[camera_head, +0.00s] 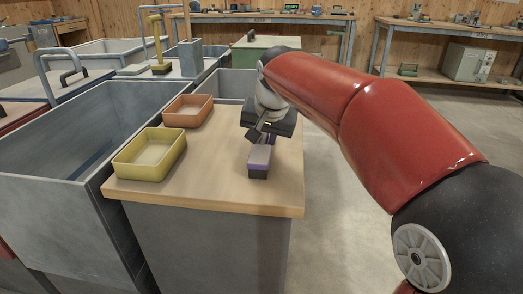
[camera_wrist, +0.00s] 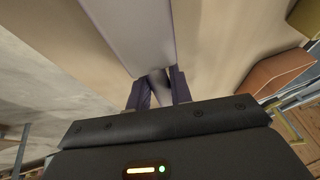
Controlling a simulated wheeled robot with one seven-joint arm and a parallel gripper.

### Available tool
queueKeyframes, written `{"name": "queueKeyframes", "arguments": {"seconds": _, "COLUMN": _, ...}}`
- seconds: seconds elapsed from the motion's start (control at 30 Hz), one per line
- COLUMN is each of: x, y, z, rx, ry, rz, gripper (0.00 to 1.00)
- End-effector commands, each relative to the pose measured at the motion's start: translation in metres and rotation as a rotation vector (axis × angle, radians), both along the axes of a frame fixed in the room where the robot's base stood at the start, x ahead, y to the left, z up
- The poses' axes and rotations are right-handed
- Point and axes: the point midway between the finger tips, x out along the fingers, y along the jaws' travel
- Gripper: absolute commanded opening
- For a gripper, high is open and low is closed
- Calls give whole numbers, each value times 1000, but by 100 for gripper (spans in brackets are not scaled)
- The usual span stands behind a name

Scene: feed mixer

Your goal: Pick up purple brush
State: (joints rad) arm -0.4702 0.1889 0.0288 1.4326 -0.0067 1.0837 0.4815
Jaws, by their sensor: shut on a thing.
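The purple brush (camera_head: 259,160) shows in the head view on the wooden worktop, near its right front part. It is a purple block with a dark lower part. My gripper (camera_head: 257,135) is at its far end, pointing down. In the wrist view my gripper (camera_wrist: 158,92) has its two dark fingers shut on a narrow part of the purple brush (camera_wrist: 138,30), whose pale purple body runs up out of the picture. Whether the brush touches the worktop cannot be told.
A yellow tray (camera_head: 150,170) and an orange tray (camera_head: 188,112) stand on the wooden worktop (camera_head: 215,195), left of the brush. A deep grey bin (camera_head: 50,150) stands left of the worktop. Open floor (camera_head: 345,215) lies to the right.

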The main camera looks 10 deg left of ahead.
Motion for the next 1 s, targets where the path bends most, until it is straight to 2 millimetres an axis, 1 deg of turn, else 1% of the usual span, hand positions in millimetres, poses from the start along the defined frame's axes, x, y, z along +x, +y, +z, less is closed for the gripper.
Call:
{"name": "queueKeyframes", "arguments": {"seconds": 0.17, "x": 0, "y": 0, "z": 5, "rx": 1, "ry": -2, "rz": 0, "gripper": 0}}
{"name": "queueKeyframes", "arguments": {"seconds": 0.27, "x": 0, "y": 0, "z": 13, "rx": 1, "ry": -2, "rz": 0, "gripper": 0}}
{"name": "queueKeyframes", "arguments": {"seconds": 0.37, "x": 1, "y": 0, "z": 28, "rx": 2, "ry": -4, "rz": 0, "gripper": 0}}
{"name": "queueKeyframes", "arguments": {"seconds": 0.47, "x": 1, "y": 0, "z": 53, "rx": 3, "ry": -6, "rz": 0, "gripper": 0}}
{"name": "queueKeyframes", "arguments": {"seconds": 0.7, "x": 1, "y": 1, "z": 128, "rx": 3, "ry": -5, "rz": 0, "gripper": 0}}
{"name": "queueKeyframes", "arguments": {"seconds": 0.8, "x": 1, "y": 1, "z": 156, "rx": 2, "ry": -3, "rz": 0, "gripper": 0}}
{"name": "queueKeyframes", "arguments": {"seconds": 0.9, "x": 1, "y": 1, "z": 180, "rx": 2, "ry": -3, "rz": 0, "gripper": 0}}
{"name": "queueKeyframes", "arguments": {"seconds": 1.0, "x": 1, "y": 1, "z": 184, "rx": 1, "ry": -2, "rz": 1, "gripper": 0}}
